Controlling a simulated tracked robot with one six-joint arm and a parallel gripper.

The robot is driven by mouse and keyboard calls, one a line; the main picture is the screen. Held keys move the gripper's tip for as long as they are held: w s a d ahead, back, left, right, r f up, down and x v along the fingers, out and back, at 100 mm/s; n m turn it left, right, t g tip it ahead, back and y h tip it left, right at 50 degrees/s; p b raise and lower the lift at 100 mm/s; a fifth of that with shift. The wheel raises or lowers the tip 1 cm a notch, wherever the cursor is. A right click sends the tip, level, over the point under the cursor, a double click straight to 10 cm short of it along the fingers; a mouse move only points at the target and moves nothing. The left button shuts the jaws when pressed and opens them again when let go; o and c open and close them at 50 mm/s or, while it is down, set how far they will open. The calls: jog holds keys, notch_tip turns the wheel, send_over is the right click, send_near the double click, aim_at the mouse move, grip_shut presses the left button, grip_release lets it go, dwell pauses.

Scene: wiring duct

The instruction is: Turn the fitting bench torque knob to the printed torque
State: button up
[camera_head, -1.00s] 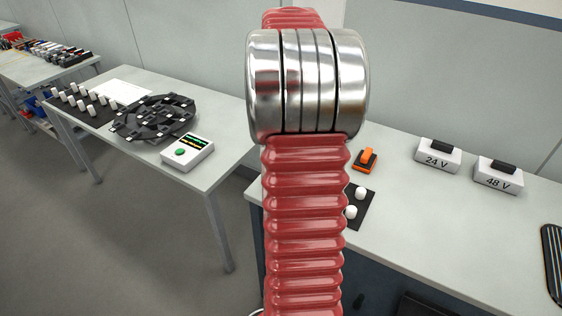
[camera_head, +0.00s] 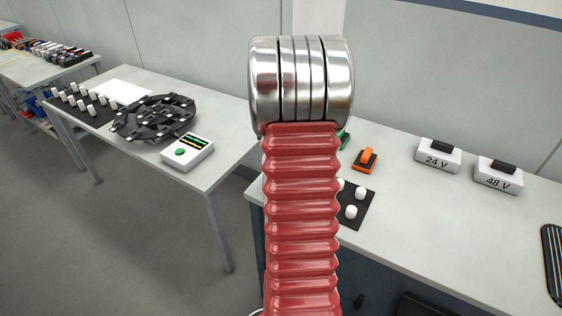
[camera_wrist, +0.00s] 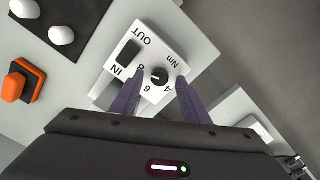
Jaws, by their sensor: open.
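The torque knob (camera_wrist: 159,75) is small, round and black with a pale pointer mark. It sits on a white box (camera_wrist: 112,83) marked IN, OUT and Nm, with the numbers 4, 6 and 8 around the knob. In the wrist view my gripper (camera_wrist: 160,77) is open, its two purple fingers on either side of the knob. I cannot tell whether they touch it or are at its height. The pointer's exact setting is too small to read. In the head view my red arm hides my gripper and the box. No printed target torque is readable.
An orange switch (camera_head: 366,160) and a dark mat (camera_head: 352,217) with white pegs are close by on the bench. Boxes marked 24 V (camera_head: 437,160) and 48 V (camera_head: 497,181) stand farther right. A white device with a green button (camera_head: 187,153) is on the left table.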

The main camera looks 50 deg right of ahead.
jog(key=shift+f, duration=0.4)
jog(key=shift+c, duration=0.2)
